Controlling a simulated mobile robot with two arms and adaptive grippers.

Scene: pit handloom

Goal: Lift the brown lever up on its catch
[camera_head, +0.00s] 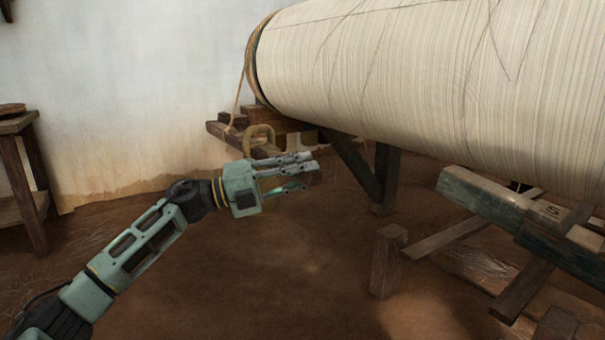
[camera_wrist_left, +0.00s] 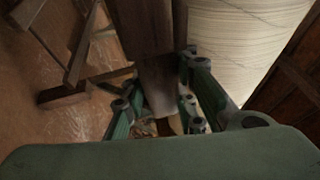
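My left gripper (camera_head: 302,172) reaches in from the left, below the left end of the big thread-wound roller (camera_head: 420,75). Its fingers are apart, pointing right. In the left wrist view the gripper (camera_wrist_left: 160,108) is open, with a brown wooden bar (camera_wrist_left: 158,80) showing between and beyond the fingers. I cannot tell whether they touch it. A brown wooden bar (camera_head: 222,131) and a tan loop (camera_head: 259,133) show behind the gripper in the head view. Which wooden piece is the lever, and its catch, I cannot tell for sure. My right gripper is out of view.
A dark slanted brace and post (camera_head: 387,175) stand right of the gripper. A short wooden post (camera_head: 387,262) and greenish beams (camera_head: 485,197) are at the right. A wooden stool (camera_head: 22,160) stands far left. The brown floor below the arm is clear.

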